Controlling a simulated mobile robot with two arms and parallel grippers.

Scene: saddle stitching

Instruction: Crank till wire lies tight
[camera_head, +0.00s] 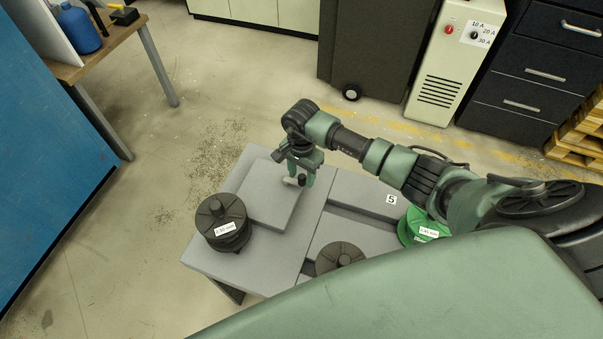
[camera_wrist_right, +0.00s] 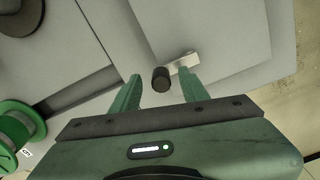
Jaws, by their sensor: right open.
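The crank shows as a short pale metal arm (camera_head: 290,181) with a black knob (camera_head: 302,179) on the grey machine top (camera_head: 262,210). In the right wrist view the crank's black knob (camera_wrist_right: 161,79) appears between the fingertips, and its metal arm (camera_wrist_right: 185,63) runs off behind the right-hand finger. My right gripper (camera_head: 305,170) is open, with its green fingers pointing down at the crank. I cannot tell whether a finger touches the knob. A black labelled spool (camera_head: 220,215) stands at the machine's left. No wire can be made out. My left gripper is not in view.
A green labelled spool (camera_head: 425,226) stands at the machine's right, below my right arm. A dark round spool (camera_head: 340,257) sits at the front, partly hidden by my body. A workbench (camera_head: 69,73) is at upper left, beside a blue panel (camera_head: 40,170). Floor left of the machine is clear.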

